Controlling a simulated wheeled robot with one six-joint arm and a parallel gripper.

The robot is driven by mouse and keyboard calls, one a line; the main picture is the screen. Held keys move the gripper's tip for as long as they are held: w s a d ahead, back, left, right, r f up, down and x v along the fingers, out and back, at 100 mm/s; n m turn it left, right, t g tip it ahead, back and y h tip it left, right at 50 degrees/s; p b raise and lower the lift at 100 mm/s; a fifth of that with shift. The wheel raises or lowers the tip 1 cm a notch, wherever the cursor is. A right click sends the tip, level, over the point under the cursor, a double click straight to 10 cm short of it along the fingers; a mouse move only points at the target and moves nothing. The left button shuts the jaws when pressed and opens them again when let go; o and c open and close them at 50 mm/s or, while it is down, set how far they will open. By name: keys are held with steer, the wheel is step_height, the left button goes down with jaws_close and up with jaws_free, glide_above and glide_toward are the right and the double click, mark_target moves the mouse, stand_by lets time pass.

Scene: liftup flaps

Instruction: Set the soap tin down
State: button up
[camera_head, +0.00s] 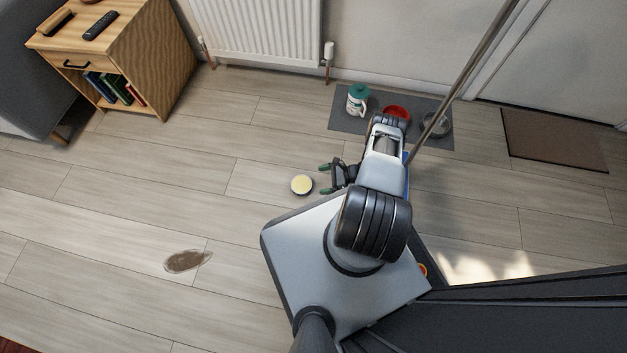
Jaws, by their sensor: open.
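The soap tin (302,184), a small round tin with a pale yellow top, appears to rest on the wooden floor in the head view, left of my gripper. My gripper (325,179) is open, its two green-tipped fingers pointing left toward the tin. A small gap shows between the fingertips and the tin, and nothing is seen between the fingers.
A grey mat (344,116) holds a teal-lidded container (357,99), a red bowl (397,112) and a grey bowl (436,125). A brown stain (187,261) lies on the floor. A wooden cabinet (152,62) stands upper left. A brown doormat (553,140) lies right. The left floor is mostly clear.

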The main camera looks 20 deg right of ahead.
steer(key=shift+v, duration=0.9)
steer(key=w+r+n+g+h, duration=0.2)
steer(key=w+r+n, duration=0.15)
steer(key=r, duration=0.65)
steer(key=w+a+r+n+g+h, duration=0.15)
steer(key=r+n, duration=0.25)
steer(key=r, duration=0.6)
steer(key=w+r+n+g+h, duration=0.1)
steer(key=w+r+n+g, duration=0.25)
steer(key=r, duration=0.65)
steer(key=s+a+r+n+t+h, duration=0.1)
steer(key=s+a+r+n+h, duration=0.1)
steer(key=s+r+n, duration=0.2)
steer(key=s+a+r+n+t+h, duration=0.2)
steer(key=s+r, duration=0.4)
steer(key=r, duration=0.5)
steer(key=s+a+r+n+t+h, duration=0.1)
steer(key=s+a+r+n+h, duration=0.3)
steer(key=r, duration=0.4)
steer(key=shift+s+a+n, duration=0.25)
steer(key=shift+s+n, duration=0.25)
steer(key=shift+n, duration=0.3)
steer(key=shift+r, duration=0.1)
